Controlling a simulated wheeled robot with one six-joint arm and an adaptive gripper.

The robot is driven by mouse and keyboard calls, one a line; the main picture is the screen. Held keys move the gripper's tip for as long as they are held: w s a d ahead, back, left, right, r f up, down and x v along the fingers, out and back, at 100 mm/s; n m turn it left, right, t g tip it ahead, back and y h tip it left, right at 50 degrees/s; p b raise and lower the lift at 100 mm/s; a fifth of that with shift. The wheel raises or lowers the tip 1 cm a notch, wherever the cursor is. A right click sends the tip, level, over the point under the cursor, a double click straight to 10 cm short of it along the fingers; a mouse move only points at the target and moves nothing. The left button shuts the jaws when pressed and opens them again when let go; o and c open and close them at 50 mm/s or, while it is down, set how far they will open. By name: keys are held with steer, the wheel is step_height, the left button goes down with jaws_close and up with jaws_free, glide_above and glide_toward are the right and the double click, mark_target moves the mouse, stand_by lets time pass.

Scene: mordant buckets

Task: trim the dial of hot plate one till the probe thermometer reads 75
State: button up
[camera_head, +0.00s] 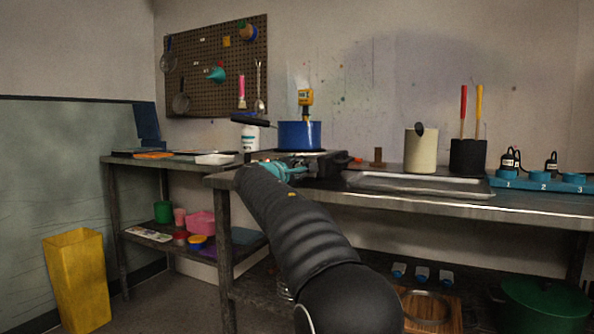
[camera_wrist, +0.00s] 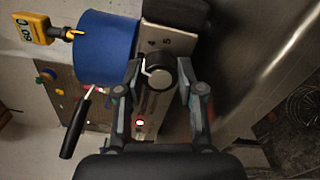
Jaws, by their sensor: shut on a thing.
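The black dial (camera_wrist: 160,73) of the hot plate sits on a pale front panel (camera_wrist: 172,42) with numbers, 4 and 5 visible. My gripper (camera_wrist: 158,80) has its fingers on either side of the dial and is shut on it. A small red lamp (camera_wrist: 140,122) glows on the panel. The blue pot (camera_head: 300,136) stands on the hot plate (camera_head: 325,157); it also shows in the wrist view (camera_wrist: 104,50). The yellow probe thermometer (camera_head: 306,97) is at the pot; its display in the wrist view (camera_wrist: 32,29) seems to read 60 °C. In the head view my gripper (camera_head: 284,169) hides the dial.
A metal tray (camera_head: 420,184), a cream crock (camera_head: 421,151) and a black pot with red and yellow handles (camera_head: 468,156) stand right of the hot plate. A blue numbered power strip (camera_head: 540,182) lies at the far right. A pegboard (camera_head: 215,66) hangs behind.

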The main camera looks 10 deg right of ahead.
steer(key=o, duration=1.1)
steer(key=shift+o, duration=0.2)
steer(key=shift+r+p, duration=0.1)
steer(key=shift+p, duration=0.25)
